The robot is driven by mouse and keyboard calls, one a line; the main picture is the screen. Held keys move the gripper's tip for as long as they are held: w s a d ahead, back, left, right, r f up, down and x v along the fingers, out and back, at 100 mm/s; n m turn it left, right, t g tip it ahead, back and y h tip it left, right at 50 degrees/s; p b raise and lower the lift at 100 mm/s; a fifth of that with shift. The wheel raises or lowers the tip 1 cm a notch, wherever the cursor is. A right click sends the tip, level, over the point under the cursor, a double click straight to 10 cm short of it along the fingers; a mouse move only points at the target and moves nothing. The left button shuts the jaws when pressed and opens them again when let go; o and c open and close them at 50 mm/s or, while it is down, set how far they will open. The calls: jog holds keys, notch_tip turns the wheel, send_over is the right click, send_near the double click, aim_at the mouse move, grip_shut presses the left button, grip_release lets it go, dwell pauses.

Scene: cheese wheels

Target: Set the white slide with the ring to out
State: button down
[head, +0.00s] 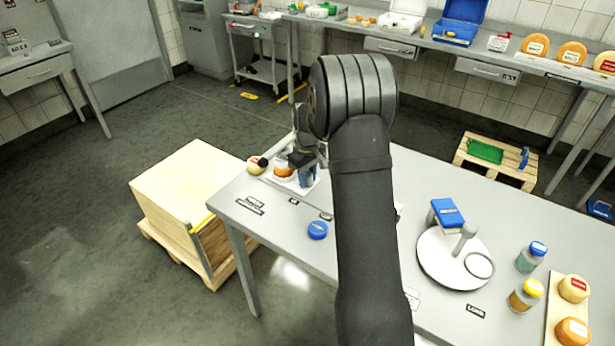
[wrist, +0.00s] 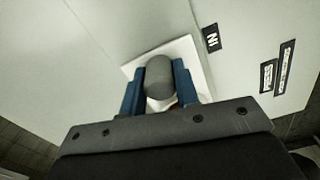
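In the wrist view, my gripper (wrist: 160,75) has one blue finger on each side of a grey rounded piece (wrist: 160,78). Both fingers lie close along its sides; I cannot tell whether they press on it. A white square plate (wrist: 194,50) lies below, with an "IN" label (wrist: 211,37) beside it. I cannot tell whether the grey piece is the slide's ring. In the head view, my gripper (head: 304,172) is low over the table's far left part, beside an orange-and-white item (head: 284,170). My arm hides part of that area.
A small cheese with a dark knob (head: 258,164) stands left of my gripper. A blue lid (head: 317,230) lies nearer. On the right are a round white stand with a ring (head: 437,262), jars (head: 526,294) and cheeses (head: 573,289). A wooden crate (head: 180,190) stands left of the table (head: 275,228).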

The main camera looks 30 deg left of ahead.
jog(key=d, duration=1.1)
jog(key=shift+d, duration=0.25)
jog(key=c, duration=1.1)
grip_release()
jog(key=shift+d, duration=0.1)
jog(key=shift+r, duration=0.55)
notch_tip(320, 180, up, 16)
jog(key=shift+r, duration=0.2)
